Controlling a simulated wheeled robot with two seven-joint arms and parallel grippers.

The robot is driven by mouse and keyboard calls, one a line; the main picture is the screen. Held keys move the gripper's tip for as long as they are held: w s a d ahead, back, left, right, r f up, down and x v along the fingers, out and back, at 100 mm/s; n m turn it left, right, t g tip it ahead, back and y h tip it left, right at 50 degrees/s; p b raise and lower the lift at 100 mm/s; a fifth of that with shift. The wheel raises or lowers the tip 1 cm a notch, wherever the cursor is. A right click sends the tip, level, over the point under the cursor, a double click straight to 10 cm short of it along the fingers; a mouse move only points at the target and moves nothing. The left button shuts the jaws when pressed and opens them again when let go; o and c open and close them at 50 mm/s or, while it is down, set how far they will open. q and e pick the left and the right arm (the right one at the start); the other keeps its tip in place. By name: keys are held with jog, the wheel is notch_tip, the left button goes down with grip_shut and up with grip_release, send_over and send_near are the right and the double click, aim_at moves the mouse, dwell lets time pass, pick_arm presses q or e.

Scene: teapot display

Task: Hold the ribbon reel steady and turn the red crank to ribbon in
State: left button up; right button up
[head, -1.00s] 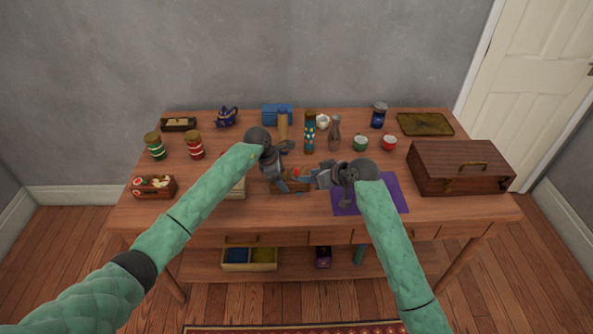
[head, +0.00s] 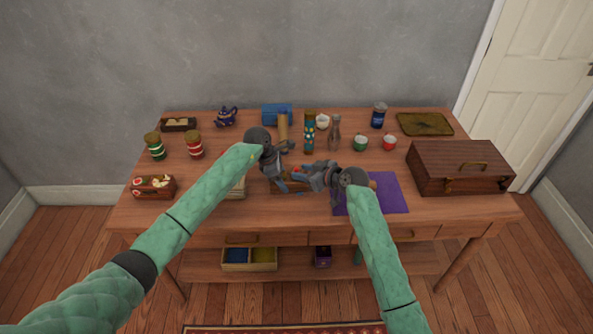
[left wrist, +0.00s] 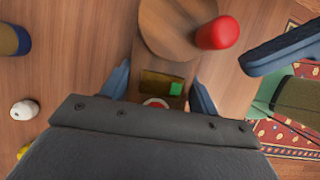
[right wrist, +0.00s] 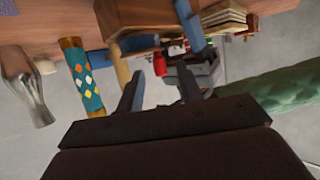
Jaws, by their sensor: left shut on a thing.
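The ribbon reel stands near the front middle of the table, mostly hidden by my grippers in the head view. In the left wrist view its round wooden disc (left wrist: 165,28) carries the crank's red knob (left wrist: 218,33). My left gripper (head: 288,184) is shut on the reel's body, its fingers on either side of it. My right gripper (head: 312,174) is open, coming from the right. In the right wrist view the red knob (right wrist: 160,65) shows between its two separated fingers, near the tips; I cannot tell whether they touch it.
A purple mat (head: 390,192) lies to the right, with a brown wooden case (head: 460,168) beyond it. A patterned blue cylinder (head: 309,133) and a silver bottle (head: 334,135) stand behind the grippers. Striped jars (head: 195,146) and a wooden box (head: 153,187) are on the left.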

aim_at(296, 170)
jog(key=shift+x, duration=1.75)
jog(key=shift+c, duration=0.5)
grip_shut()
jog(key=shift+m+h, duration=0.3)
jog(key=shift+a+m+t+h, duration=0.3)
jog(key=shift+m+t+h, duration=0.7)
jog(key=shift+m+t, duration=0.1)
jog(key=shift+w+a+m+t+h, duration=0.15)
jog(key=shift+m+t+h, duration=0.2)
jog(key=shift+m+h, duration=0.4)
jog(key=shift+w+d+m+t+h, duration=0.15)
jog(key=shift+m+t+h, duration=0.2)
jog(key=shift+m+h, duration=0.4)
jog(key=shift+a, duration=0.1)
